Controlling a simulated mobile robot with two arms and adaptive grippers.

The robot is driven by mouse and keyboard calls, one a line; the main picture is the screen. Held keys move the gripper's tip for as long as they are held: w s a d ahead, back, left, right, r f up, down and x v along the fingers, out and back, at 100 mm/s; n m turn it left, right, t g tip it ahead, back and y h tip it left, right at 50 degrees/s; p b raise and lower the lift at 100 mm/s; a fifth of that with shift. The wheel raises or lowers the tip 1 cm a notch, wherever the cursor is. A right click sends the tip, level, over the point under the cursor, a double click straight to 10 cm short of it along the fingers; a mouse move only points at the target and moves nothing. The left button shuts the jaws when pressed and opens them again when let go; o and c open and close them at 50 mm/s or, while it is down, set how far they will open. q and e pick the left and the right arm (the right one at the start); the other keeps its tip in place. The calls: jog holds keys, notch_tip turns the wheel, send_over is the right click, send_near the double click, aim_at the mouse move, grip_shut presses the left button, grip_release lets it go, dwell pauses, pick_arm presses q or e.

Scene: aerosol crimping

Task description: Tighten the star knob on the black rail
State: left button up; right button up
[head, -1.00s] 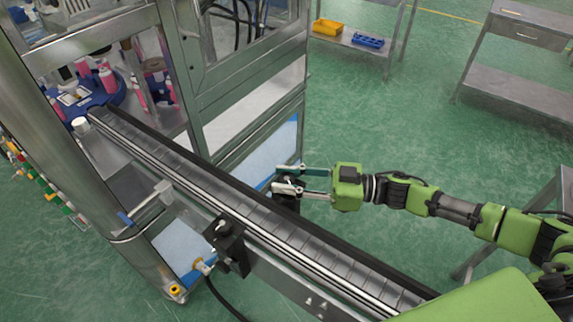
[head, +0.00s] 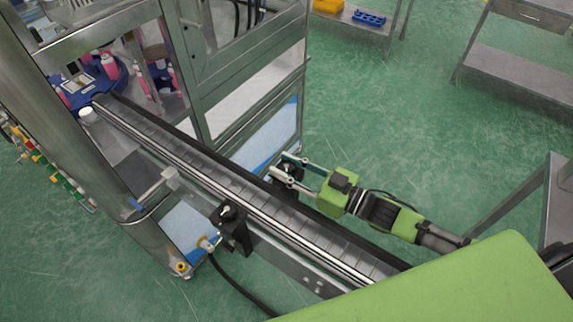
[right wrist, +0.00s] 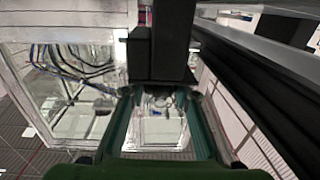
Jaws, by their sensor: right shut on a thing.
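The black rail (head: 325,224) runs along the far side of the slatted conveyor (head: 240,190). My right gripper (head: 284,172) is at the far side of the rail, near its middle. Its two fingers are closed around a dark knob-like part (head: 291,170) beside the rail, mostly hidden by the fingers. In the right wrist view, the fingers (right wrist: 160,96) meet just below a dark upright block (right wrist: 160,70); the knob's shape is not clear there. My left gripper is not in view.
A black clamp block with a knob (head: 229,213) stands on the conveyor's near side. A steel machine frame (head: 240,70) rises behind the rail, with pink cans (head: 109,66) inside at upper left. Green floor is open to the right, with a steel table (head: 520,80) beyond.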

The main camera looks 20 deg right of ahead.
jog(key=shift+r, duration=0.1)
jog(key=o, duration=1.1)
jog(key=v, duration=1.2)
jog(key=shift+w, duration=0.1)
